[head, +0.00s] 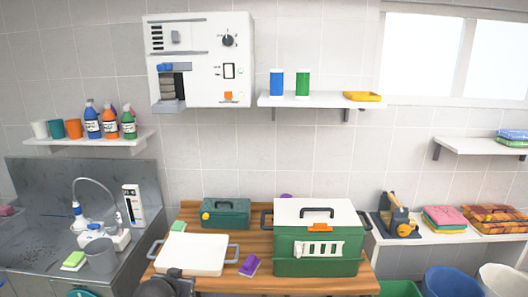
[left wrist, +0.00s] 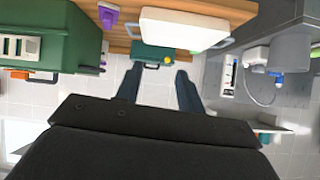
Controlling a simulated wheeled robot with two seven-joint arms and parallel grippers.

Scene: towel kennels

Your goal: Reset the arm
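My left gripper (left wrist: 158,78) shows in the left wrist view with its two dark fingers spread apart and nothing between them. In the head view, a dark part of my left arm (head: 175,284) shows at the bottom edge, just in front of the white tray-like board (head: 192,254). The fingers are apart from the wooden table (head: 330,284) and the things on it. A small green toolbox (left wrist: 153,55) shows beyond the fingertips in the wrist view. My right gripper is in neither view.
A large green and white kennel box (head: 317,240) stands right on the table, with a small green toolbox (head: 226,213) behind. A purple brush (head: 249,265) lies between board and kennel. A steel sink (head: 40,240) is at left. Blue and white bins (head: 447,283) stand at lower right.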

